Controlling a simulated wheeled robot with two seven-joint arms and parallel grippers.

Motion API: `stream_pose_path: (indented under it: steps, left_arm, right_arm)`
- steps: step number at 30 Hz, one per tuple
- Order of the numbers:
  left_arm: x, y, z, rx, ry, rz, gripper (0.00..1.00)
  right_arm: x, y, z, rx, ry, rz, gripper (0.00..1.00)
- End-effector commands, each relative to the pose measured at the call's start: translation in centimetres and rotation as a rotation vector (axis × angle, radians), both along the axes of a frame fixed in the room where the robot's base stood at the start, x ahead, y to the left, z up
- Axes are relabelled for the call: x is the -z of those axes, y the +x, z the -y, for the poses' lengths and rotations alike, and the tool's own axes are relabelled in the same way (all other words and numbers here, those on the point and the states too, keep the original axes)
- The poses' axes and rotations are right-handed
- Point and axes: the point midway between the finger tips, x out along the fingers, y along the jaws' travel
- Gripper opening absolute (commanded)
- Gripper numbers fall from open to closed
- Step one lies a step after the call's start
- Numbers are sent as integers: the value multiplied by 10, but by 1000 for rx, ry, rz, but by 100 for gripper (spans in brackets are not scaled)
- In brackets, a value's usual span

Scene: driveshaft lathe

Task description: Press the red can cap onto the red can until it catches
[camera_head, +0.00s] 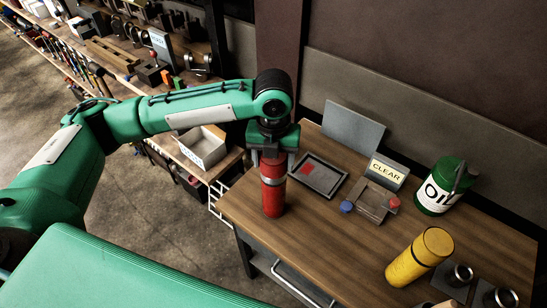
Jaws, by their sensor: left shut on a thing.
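The red can (273,199) stands upright near the left edge of the wooden table. My left gripper (273,155) points straight down above it and is shut on the red can cap (272,165). The cap is mostly covered by the fingers and sits in line with the top of the can. A dark band shows between cap and can; I cannot tell whether the cap is fully seated. My right gripper is not in view.
A dark tray (333,186) with a red patch lies right of the can. Beyond are a CLEAR sign (387,171), a block with blue and red knobs (370,203), an oil can (432,196) and a yellow cylinder (408,266). The table's front middle (320,240) is bare.

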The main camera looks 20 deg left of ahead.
Motion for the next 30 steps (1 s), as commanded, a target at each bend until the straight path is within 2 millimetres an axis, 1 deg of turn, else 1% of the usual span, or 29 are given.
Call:
stream_pose_path:
  steps: [30]
  left_arm:
    - [14,0,0,0,0,-1,38]
  right_arm:
    - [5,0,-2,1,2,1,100]
